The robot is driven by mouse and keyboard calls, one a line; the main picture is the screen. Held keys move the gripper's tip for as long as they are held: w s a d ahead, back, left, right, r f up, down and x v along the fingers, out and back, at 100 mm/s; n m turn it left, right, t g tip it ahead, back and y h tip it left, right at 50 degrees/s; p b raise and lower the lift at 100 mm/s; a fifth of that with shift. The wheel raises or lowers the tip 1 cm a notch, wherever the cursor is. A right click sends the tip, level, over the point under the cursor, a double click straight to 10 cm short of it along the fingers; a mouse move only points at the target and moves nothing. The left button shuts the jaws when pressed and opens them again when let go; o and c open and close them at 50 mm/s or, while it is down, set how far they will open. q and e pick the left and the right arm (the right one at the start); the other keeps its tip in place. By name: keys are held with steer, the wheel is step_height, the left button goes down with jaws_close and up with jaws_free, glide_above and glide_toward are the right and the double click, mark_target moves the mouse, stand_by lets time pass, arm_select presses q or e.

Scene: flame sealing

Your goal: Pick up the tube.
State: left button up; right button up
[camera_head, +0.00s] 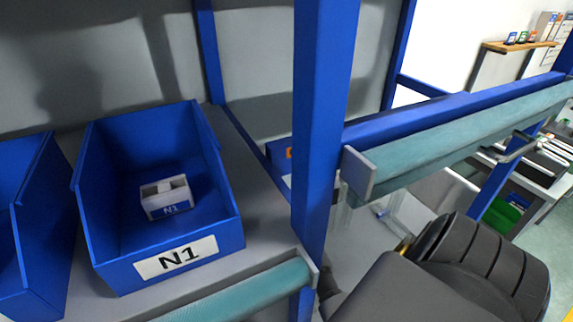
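I cannot make out a tube in this view. A small white box (166,198) with a blue N1 label sits inside a blue bin (112,273), whose front carries a white N1 label (176,257). The inside of the small box is too small to read clearly. Neither of my grippers shows its fingers. A dark, ribbed arm part, which looks like mine, fills the lower right, and its gripper end cannot be seen.
A second blue bin (40,235) stands at the left edge. A blue upright post (322,120) and a blue rail (450,113) with a teal edge strip (465,140) cross the view. A grey shelf (262,215) has a bare strip right of the N1 bin. A wall shelf (520,46) hangs far back.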

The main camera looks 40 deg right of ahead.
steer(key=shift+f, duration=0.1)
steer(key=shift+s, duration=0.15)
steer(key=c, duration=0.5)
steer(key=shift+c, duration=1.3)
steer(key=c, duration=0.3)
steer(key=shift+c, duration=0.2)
